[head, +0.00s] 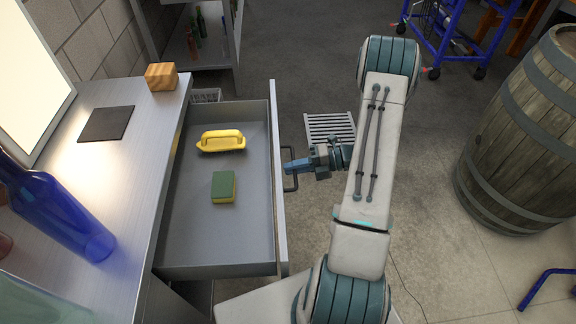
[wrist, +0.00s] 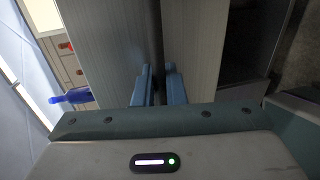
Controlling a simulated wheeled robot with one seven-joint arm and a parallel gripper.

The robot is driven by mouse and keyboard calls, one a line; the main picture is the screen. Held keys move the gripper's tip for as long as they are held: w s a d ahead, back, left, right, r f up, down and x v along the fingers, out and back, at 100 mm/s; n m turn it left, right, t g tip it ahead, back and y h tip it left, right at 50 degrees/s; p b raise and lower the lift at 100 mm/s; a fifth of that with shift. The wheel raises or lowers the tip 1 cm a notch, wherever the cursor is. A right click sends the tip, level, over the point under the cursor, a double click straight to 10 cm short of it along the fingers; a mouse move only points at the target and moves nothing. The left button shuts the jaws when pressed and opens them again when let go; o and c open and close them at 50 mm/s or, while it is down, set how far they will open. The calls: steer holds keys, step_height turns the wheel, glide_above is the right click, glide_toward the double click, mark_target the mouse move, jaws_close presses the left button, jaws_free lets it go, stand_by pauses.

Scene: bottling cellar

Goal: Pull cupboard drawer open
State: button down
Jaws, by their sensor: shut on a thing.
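The cupboard drawer (head: 192,235) stands pulled out from the cupboard in the head view, its grey inside open to sight.
The cupboard top (head: 125,155) holds a blue bottle (head: 60,210), a wooden block (head: 161,76) and a dark square plate (head: 106,124). A barrel (head: 525,130) stands at right. A floor grate (head: 331,126) lies beyond my gripper. Open floor lies between the drawer and the barrel.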

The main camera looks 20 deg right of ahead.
steer(key=c, duration=1.6)
jaws_free()
steer(key=shift+c, duration=0.2)
steer(key=shift+d, duration=0.1)
steer(key=v, duration=1.3)
steer(key=shift+d, duration=0.35)
steer(key=shift+s, duration=0.15)
